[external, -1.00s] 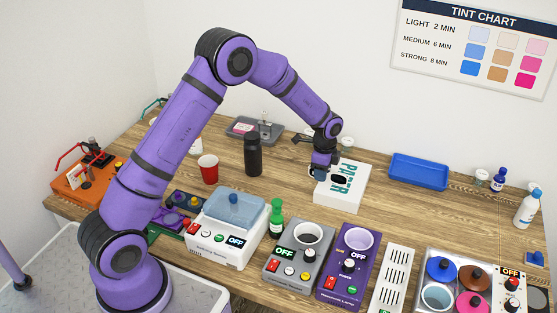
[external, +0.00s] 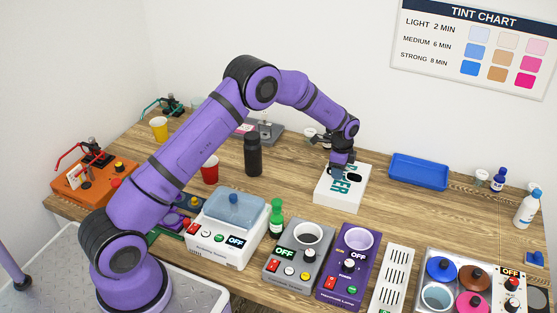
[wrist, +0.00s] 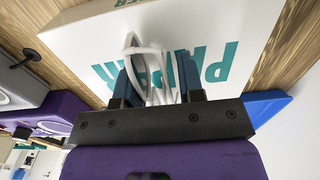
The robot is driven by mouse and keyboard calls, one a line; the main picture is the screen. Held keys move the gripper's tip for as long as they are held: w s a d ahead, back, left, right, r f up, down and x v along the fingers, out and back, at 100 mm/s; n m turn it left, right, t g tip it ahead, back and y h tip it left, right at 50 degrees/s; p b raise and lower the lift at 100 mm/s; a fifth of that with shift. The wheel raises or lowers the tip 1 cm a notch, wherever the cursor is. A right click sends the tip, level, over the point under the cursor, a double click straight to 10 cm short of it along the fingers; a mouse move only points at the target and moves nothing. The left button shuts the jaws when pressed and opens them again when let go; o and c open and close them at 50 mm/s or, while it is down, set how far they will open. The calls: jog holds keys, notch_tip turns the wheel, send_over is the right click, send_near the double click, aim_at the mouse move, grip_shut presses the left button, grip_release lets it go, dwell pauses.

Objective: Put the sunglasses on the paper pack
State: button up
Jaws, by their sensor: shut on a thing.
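The paper pack (external: 338,201) is a white box with teal lettering on the wooden table; it also fills much of the wrist view (wrist: 85,50). My gripper (external: 345,170) is over the pack, pointing down. In the wrist view my gripper (wrist: 158,85) is shut on the sunglasses (wrist: 146,52), whose thin white frame parts show between the blue fingers. In the external view a dark lens of the sunglasses (external: 354,177) shows just under the fingers, over the pack's top. I cannot tell whether the sunglasses touch the pack. Part of them is hidden by the gripper.
A black bottle (external: 253,155) stands left of the pack and a blue tray (external: 419,171) lies to its right. Several devices, including a purple lamp unit (external: 346,265), and a green bottle (external: 276,219) stand in front. Bare table lies right of the pack.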

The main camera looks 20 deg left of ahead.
jog(key=o, duration=0.9)
jog(key=shift+f, duration=0.1)
notch_tip(320, 180, up, 12)
jog(key=s+a+r+n+t, duration=0.1)
jog(key=s+a+r+n, duration=0.3)
jog(key=s+a+r, duration=0.65)
jog(key=s+a+r+n+t, duration=0.2)
jog(key=s+a+r+n, duration=0.4)
jog(key=a+r, duration=0.65)
jog(key=s+a+n+t, duration=0.1)
jog(key=s+a+n, duration=0.3)
jog(key=s, duration=1)
jog(key=s+a+n+t, duration=0.1)
jog(key=s+a+n, duration=0.3)
jog(key=s, duration=1.1)
jog(key=shift+s+a+r, duration=0.2)
jog(key=shift+a+r, duration=0.25)
jog(key=shift+a, duration=0.55)
